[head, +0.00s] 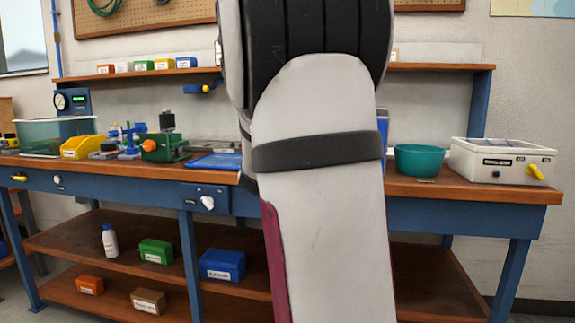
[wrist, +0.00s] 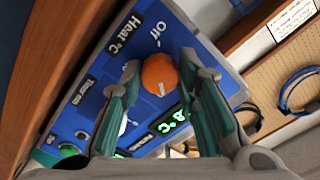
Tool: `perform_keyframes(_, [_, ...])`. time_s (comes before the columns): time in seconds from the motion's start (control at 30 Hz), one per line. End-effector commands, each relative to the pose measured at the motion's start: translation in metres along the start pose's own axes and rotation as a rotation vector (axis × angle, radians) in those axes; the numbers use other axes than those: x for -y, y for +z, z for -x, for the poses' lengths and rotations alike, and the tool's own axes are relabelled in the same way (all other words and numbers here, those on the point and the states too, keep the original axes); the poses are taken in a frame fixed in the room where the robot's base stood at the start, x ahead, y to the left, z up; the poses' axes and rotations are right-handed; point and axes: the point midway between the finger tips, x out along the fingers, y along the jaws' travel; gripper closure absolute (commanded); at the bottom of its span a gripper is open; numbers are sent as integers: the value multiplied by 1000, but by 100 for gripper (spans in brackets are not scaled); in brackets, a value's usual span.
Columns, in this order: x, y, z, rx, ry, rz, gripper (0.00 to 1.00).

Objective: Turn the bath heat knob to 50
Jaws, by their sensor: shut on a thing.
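The orange heat knob (wrist: 159,76) is on a blue control panel (wrist: 185,35) in the wrist view, near the printed words "Heat °C" and "Off". A pale pointer mark shows on its face. My gripper (wrist: 160,82) has its two green-grey fingers on either side of the knob and is shut on it. A lit green display (wrist: 170,122) ending in "°C" is on the same panel, its digits partly hidden by a finger. The scale around the knob is mostly unreadable, so I cannot tell the setting. In the head view my arm hides the gripper and knob.
A "Timer" label (wrist: 88,88) and a green button (wrist: 70,150) are on the panel. The bench (head: 480,187) carries a teal tub (head: 420,160) and a white box (head: 500,160) with a yellow handle on the right. Several tools and bins stand on the left.

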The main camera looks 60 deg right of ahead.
Motion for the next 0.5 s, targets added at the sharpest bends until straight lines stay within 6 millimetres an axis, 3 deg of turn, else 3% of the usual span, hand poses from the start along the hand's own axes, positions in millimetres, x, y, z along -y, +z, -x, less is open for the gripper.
perform_keyframes(0.5, [-2, 3, 0, 6, 4, -144, 99])
